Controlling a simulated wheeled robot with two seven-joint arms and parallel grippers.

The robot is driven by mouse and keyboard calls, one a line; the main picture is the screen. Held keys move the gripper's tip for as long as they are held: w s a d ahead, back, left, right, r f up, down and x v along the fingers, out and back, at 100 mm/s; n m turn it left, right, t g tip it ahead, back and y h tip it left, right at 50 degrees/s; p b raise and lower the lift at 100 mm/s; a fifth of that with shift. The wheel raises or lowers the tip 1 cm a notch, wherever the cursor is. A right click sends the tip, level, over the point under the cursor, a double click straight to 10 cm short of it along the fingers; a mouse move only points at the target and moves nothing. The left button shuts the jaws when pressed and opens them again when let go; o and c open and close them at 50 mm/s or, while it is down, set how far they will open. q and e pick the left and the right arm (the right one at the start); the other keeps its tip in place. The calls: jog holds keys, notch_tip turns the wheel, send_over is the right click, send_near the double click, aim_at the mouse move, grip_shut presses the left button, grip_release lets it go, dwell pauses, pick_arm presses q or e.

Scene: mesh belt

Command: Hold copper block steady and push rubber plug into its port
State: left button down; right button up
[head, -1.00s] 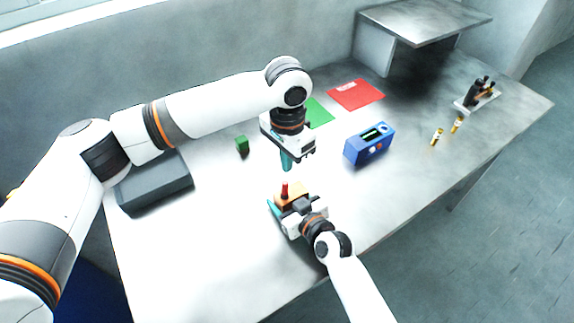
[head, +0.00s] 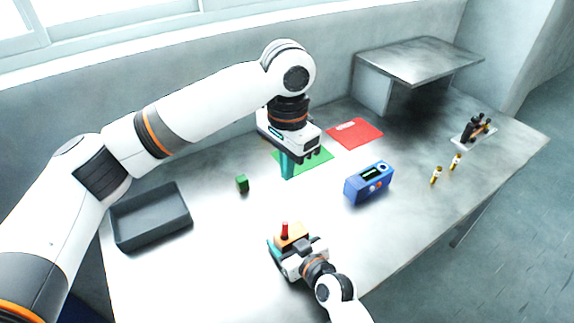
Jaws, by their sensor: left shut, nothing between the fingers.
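The copper block (head: 296,239) is orange-brown and sits near the table's front edge. The red rubber plug (head: 285,229) stands upright at the block's top; how deep it sits in the port I cannot tell. My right gripper (head: 283,247) comes in from the lower right and is shut on the block. One teal finger shows along the block's left side; the other is mostly hidden. My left gripper (head: 287,167) points down, its teal fingers shut and empty. It hangs above and apart from the plug, with a clear gap between them.
A grey open tray (head: 152,238) lies at the left, with a small green cube (head: 242,184) right of it. A blue box with a dark display (head: 368,183) stands right of centre. Green (head: 314,160) and red (head: 355,133) mats lie behind. Two small vials (head: 436,174) stand at the right.

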aim_at(284, 224)
pick_arm(q)
jog(key=f, duration=1.3)
jog(key=shift+s+a+f, duration=0.2)
jog(key=shift+s+f, duration=0.05)
jog(key=shift+s, duration=0.1)
jog(key=shift+f, duration=0.3)
jog(key=shift+s+a+f, duration=0.1)
jog(key=shift+s+f, duration=0.05)
jog(key=shift+f, duration=0.25)
pick_arm(e)
jog(key=shift+r, duration=0.1)
pick_arm(q)
notch_tip(284, 224, up, 2)
jog(key=shift+r, duration=0.15)
notch_tip(284, 224, up, 12)
jog(key=shift+r, duration=0.2)
pick_arm(e)
jog(key=o, duration=1.1)
jog(key=shift+o, duration=0.2)
